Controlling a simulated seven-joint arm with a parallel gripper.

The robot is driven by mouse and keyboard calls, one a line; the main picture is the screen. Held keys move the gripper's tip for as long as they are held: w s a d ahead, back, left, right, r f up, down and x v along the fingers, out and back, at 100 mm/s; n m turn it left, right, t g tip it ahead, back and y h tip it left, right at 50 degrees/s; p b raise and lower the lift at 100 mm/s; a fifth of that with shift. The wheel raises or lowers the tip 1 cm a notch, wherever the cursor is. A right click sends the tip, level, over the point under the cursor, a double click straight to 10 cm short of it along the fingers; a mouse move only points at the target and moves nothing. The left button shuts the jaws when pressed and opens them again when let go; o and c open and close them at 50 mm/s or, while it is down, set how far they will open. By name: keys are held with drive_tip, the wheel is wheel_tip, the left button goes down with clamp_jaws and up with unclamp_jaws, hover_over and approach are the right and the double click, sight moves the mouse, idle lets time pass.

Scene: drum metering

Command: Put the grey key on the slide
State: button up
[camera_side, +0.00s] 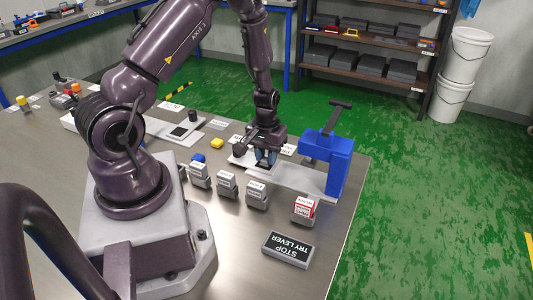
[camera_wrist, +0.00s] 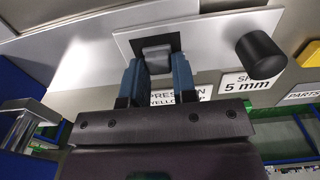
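The grey key (camera_wrist: 156,53) is a small grey block between my two blue fingertips in the wrist view. It sits at or just over a black square (camera_wrist: 142,42) on the pale slide plate (camera_wrist: 205,38), which has a black round knob (camera_wrist: 260,55). My gripper (camera_wrist: 157,70) points down with both fingers against the key's sides; whether the key rests on the plate is hard to tell. In the side view my gripper (camera_side: 265,160) is low over the table, left of the blue press, and hides the key.
The blue press (camera_side: 338,165) with a dark lever stands right of my gripper.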

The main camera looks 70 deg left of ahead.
sight(266, 157)
drive_tip(key=o, duration=0.4)
drive_tip(key=shift+o, duration=0.2)
drive_tip(key=shift+r, duration=0.15)
wheel_tip(266, 157, up, 12)
drive_tip(key=s+d+r+m+t, duration=0.1)
drive_tip(key=d+r+m+t, duration=0.25)
drive_tip(key=d+r, duration=0.75)
drive_tip(key=s+d+r+m+t, duration=0.2)
drive_tip(key=s+d+r+m, duration=0.3)
drive_tip(key=s+r, duration=0.4)
drive_tip(key=shift+s+d+r, duration=0.3)
drive_tip(key=shift+d+r, duration=0.2)
drive_tip(key=shift+d, duration=0.25)
drive_tip(key=shift+m, duration=0.25)
